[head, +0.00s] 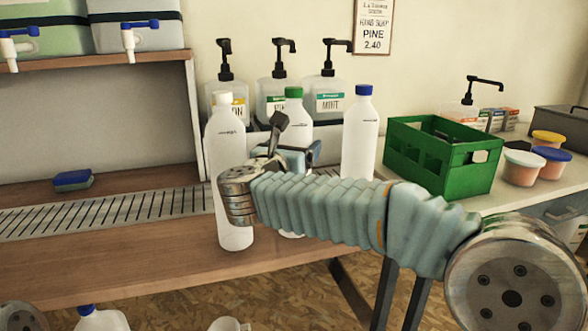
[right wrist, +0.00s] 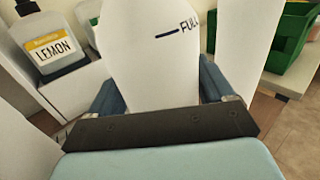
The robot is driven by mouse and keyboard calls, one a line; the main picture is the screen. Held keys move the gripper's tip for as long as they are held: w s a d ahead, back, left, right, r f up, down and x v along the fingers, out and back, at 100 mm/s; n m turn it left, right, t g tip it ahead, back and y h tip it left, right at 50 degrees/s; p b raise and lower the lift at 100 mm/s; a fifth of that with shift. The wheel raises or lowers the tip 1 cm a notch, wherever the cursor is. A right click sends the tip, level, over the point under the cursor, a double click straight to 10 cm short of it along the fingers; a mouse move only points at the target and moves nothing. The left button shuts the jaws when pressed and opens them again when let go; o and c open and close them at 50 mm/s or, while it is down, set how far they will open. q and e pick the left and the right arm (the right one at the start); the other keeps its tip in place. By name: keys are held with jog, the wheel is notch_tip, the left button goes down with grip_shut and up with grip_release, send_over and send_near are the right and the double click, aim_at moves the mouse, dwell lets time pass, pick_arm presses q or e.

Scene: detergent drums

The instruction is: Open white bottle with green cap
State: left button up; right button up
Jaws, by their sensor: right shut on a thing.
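The white bottle with the green cap (head: 293,94) stands upright on the wooden bench, between two similar white bottles. Its cap is on. My right gripper (head: 297,152) reaches it from the front and is shut on its body below the cap. My right arm hides much of the bottle's lower part. In the right wrist view the bottle (right wrist: 150,50), with a "FULL" mark, stands between the two blue fingers (right wrist: 160,88). Its cap is out of that view. My left gripper is not in view.
A white-capped bottle (head: 225,150) stands close left, a blue-capped one (head: 359,135) to the right. Pump bottles (head: 277,90) stand behind. A green crate (head: 440,160) and tubs (head: 523,168) are at the right. A sponge (head: 72,180) lies left, beside a metal grate (head: 100,212).

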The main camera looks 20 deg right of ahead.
aim_at(295, 108)
jog(key=shift+r, duration=0.1)
jog(key=shift+r, duration=0.4)
jog(key=s+r, duration=0.1)
jog(key=r, duration=0.1)
jog(key=s+a+r, duration=0.1)
jog(key=r, duration=0.2)
jog(key=s+r, duration=0.2)
jog(key=shift+a+r, duration=0.2)
jog(key=shift+a, duration=0.2)
jog(key=s+a+r, duration=0.3)
jog(key=s+r, duration=0.1)
jog(key=s, duration=0.5)
jog(key=shift+a+r+b, duration=0.3)
jog(key=shift+a+b, duration=0.05)
jog(key=o, duration=0.6)
jog(key=c, duration=0.7)
jog(key=shift+c, duration=0.6)
